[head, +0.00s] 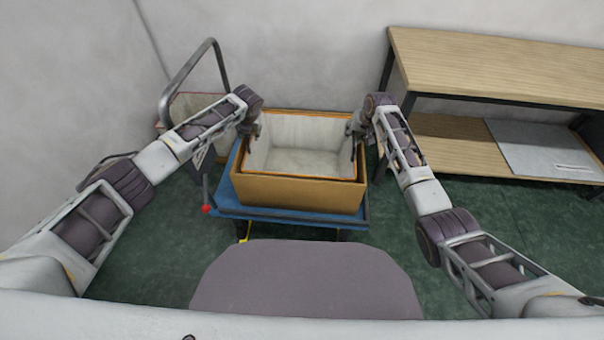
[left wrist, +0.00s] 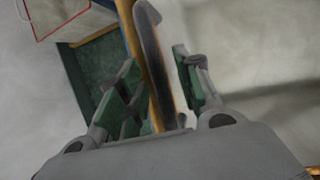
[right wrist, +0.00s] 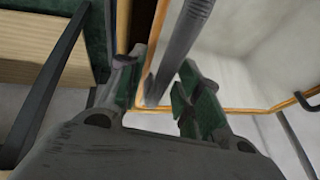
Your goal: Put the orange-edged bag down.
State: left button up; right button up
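The orange-edged bag (head: 300,160) is white inside and sits within a tan box (head: 297,197), its rim close to the box rim. My left gripper (head: 254,132) is at the bag's left side. In the left wrist view its green-padded fingers stand apart, with a dark grey handle (left wrist: 162,65) between them. My right gripper (head: 353,136) is at the right side. In the right wrist view its fingers are also apart, with a grey handle (right wrist: 187,40) between them. Neither pair visibly closes on a handle. The bag's outer sides are hidden by the box.
The box stands on a blue cart (head: 285,215) with a grey push bar (head: 190,65) at the left. A red-edged bag (left wrist: 55,12) stands behind at the left. A wooden shelf unit (head: 480,65) is at the right, with a grey panel (head: 545,150) on its lower shelf.

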pick_arm(q)
jog(key=shift+r, duration=0.15)
jog(key=v, duration=1.1)
jog(key=shift+s+r, duration=0.2)
jog(key=shift+r, duration=0.1)
jog(key=shift+d, duration=0.1)
pick_arm(e)
jog(key=shift+r, duration=0.1)
dwell(0.4)
jog(key=v, duration=1.1)
jog(key=shift+s+r, duration=0.2)
jog(key=shift+r, duration=0.15)
pick_arm(q)
jog(key=shift+f, duration=0.1)
pick_arm(e)
jog(key=shift+d, duration=0.1)
dwell(0.5)
